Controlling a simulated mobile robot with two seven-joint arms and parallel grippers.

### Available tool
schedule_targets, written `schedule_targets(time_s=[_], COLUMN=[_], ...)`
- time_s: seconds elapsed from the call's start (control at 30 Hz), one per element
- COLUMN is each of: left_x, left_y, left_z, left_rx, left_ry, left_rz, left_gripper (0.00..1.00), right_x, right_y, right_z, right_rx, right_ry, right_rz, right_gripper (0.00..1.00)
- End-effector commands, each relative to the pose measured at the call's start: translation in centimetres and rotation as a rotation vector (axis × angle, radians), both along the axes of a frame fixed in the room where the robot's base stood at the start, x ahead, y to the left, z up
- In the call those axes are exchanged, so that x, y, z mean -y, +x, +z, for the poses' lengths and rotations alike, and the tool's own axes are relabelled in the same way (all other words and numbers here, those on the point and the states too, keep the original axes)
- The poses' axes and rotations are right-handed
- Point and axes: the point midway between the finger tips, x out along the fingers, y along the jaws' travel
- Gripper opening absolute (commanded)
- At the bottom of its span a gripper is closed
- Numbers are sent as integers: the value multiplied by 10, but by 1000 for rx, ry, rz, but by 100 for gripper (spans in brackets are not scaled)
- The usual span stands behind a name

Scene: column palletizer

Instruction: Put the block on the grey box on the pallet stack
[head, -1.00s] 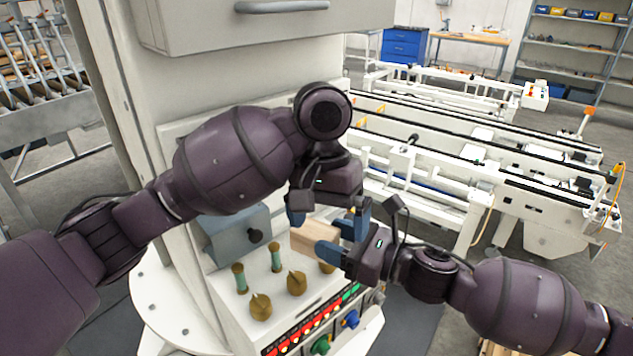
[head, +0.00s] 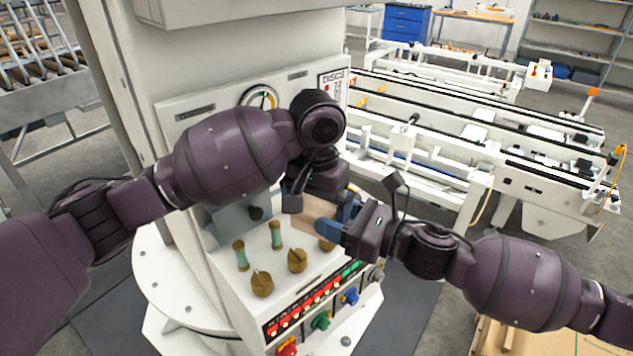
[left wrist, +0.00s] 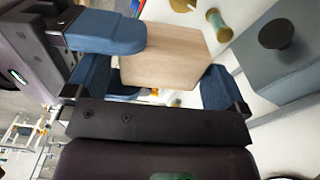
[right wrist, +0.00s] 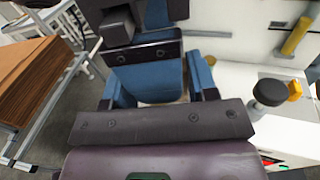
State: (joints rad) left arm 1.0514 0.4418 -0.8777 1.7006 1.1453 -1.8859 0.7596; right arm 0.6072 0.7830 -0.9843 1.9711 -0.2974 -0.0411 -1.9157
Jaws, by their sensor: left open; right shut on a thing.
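A pale wooden block (head: 312,214) is held in front of the control panel. My right gripper (head: 338,228) is shut on its right end. My left gripper (head: 318,203) is open and comes down over the block from above. In the left wrist view the block (left wrist: 165,60) lies between the open left fingers; I cannot tell if they touch it. In the right wrist view the left gripper covers the block. A grey box (head: 228,222) with a black knob stands on the panel behind the block. A brown stack of sheets (right wrist: 30,75) shows in the right wrist view; I cannot tell if it is the pallet stack.
The white control panel (head: 245,290) has brass knobs, green-banded posts and lit buttons close below the grippers. A white machine column (head: 235,60) rises behind. White conveyors (head: 480,150) stand at the right. A wooden or cardboard piece (head: 560,343) shows at the bottom right.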

Motion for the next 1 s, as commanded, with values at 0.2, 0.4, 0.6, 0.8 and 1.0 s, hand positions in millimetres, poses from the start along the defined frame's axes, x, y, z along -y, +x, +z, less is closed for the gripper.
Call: schedule_targets(time_s=[0.2, 0.4, 0.6, 0.8, 1.0], left_x=[0, 0, 0, 0, 1], left_y=[0, 0, 0, 0, -1], left_z=[-23, -30, -30, -30, -29], left_rx=[0, 2, 2, 0, 1], left_ry=[-1, -1, -1, -1, -3], left_rz=[-1, -1, -1, -1, -3], left_gripper=[100, 100, 100, 74, 60], right_x=[0, 0, 0, 0, 0], right_y=[0, 0, 0, 0, 0], right_z=[0, 0, 0, 0, 0], right_rx=[0, 0, 0, 0, 0], right_ry=[1, 1, 1, 1, 1], right_rz=[0, 0, 0, 0, 0], right_gripper=[27, 27, 27, 27, 67])
